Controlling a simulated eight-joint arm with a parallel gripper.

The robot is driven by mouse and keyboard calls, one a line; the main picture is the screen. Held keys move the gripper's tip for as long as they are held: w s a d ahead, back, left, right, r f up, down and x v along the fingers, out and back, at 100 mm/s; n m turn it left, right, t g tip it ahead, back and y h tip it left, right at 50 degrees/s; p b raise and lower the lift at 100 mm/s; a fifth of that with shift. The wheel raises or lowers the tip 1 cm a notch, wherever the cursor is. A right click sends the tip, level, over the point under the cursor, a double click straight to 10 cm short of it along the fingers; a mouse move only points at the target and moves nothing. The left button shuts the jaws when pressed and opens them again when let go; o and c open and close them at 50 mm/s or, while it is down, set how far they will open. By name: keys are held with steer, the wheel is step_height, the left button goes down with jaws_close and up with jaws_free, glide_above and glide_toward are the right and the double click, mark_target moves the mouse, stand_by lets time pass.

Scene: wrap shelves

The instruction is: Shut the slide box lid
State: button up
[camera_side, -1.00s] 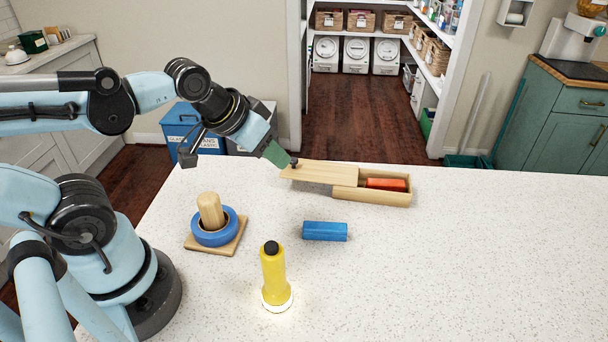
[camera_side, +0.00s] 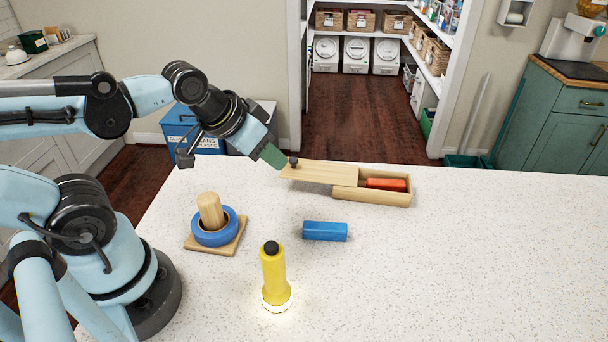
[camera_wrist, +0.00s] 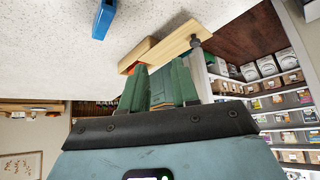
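The wooden slide box (camera_side: 385,199) lies at the back of the counter with its right part open, and a red block (camera_side: 385,184) shows inside. Its flat lid (camera_side: 320,173) sticks out past the box's left end. A dark knob (camera_side: 294,161) stands on the lid's left end; the knob also shows in the wrist view (camera_wrist: 195,42), right of my fingers. My gripper (camera_side: 279,160) is just left of the knob, apparently not touching it. In the wrist view my green fingers (camera_wrist: 158,66) stand apart with nothing held between them.
A blue block (camera_side: 325,231) lies in front of the box. A lit yellow flashlight (camera_side: 273,275) stands nearer the front. A wooden peg base with a blue ring (camera_side: 215,237) sits at left. The counter's right side is clear.

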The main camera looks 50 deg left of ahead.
steer(key=shift+a, duration=0.3)
steer(key=shift+c, duration=1.1)
steer(key=a+n, duration=0.2)
steer(key=a, duration=0.1)
steer(key=a+r+n, duration=0.1)
steer(key=a+n, duration=0.5)
steer(key=a, duration=0.1)
steer(key=shift+s+r+g, duration=0.2)
steer(key=shift+s+g, duration=0.1)
steer(key=shift+s, duration=0.1)
jaws_close()
glide_toward(289, 164)
steer(key=shift+s+a+f+n, duration=0.1)
steer(key=shift+a+f+n, duration=0.05)
steer(key=shift+a+f, duration=0.55)
steer(key=shift+s+a+f+n, duration=0.15)
steer(key=shift+a+f, duration=0.4)
steer(key=shift+f, duration=0.3)
steer(key=shift+w+d+f, duration=0.15)
steer(key=shift+w+d, duration=0.5)
steer(key=shift+w, duration=0.1)
steer(key=shift+w+d+f, duration=0.2)
steer(key=shift+w+d, duration=0.45)
steer(key=shift+w, duration=0.05)
